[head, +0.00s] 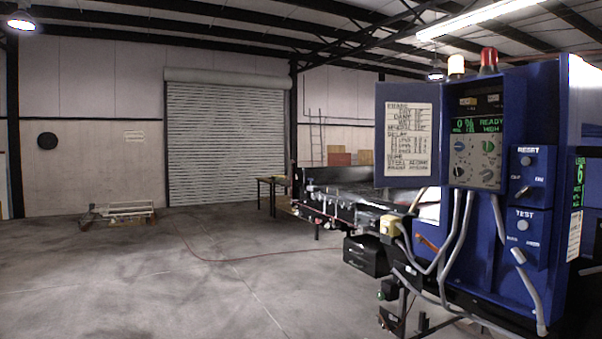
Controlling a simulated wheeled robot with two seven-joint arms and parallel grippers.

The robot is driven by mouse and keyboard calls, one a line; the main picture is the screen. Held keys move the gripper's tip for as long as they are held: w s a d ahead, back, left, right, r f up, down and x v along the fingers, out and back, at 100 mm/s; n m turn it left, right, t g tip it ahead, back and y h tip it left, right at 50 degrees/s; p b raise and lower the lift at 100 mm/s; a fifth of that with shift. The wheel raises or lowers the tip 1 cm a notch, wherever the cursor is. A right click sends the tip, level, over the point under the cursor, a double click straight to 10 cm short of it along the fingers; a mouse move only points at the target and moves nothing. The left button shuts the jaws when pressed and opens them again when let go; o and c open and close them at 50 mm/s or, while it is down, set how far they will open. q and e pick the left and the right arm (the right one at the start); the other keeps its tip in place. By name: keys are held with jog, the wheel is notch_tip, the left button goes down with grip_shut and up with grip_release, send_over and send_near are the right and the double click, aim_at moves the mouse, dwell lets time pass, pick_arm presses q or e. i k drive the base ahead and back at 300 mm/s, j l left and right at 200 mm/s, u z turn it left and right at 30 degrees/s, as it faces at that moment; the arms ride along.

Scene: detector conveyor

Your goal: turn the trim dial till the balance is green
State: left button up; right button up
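The blue detector cabinet (545,95) stands at the right. Its grey dial panel (474,160) carries several small round dials. The upper left dial (459,146) and upper right dial (488,146) look greenish; the lower ones look dark or grey. Their labels are too small to read, so I cannot tell which is the trim dial. The display (478,126) above shows green text like "0 %" and "READY"; I cannot make out a separate balance mark. Neither of my grippers is in view.
An open cabinet door (386,168) with a printed chart (409,138) hangs left of the panel. RESET (525,161) and TEST (523,226) switch boxes sit to its right. Grey hoses (458,235) hang below.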

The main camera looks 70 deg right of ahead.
aim_at(488, 145)
jog(key=i+j, duration=0.15)
jog(key=i, duration=0.25)
jog(key=i+z, duration=0.15)
jog(key=z, duration=3.25)
jog(key=k+l, duration=0.05)
jog(key=l, duration=0.05)
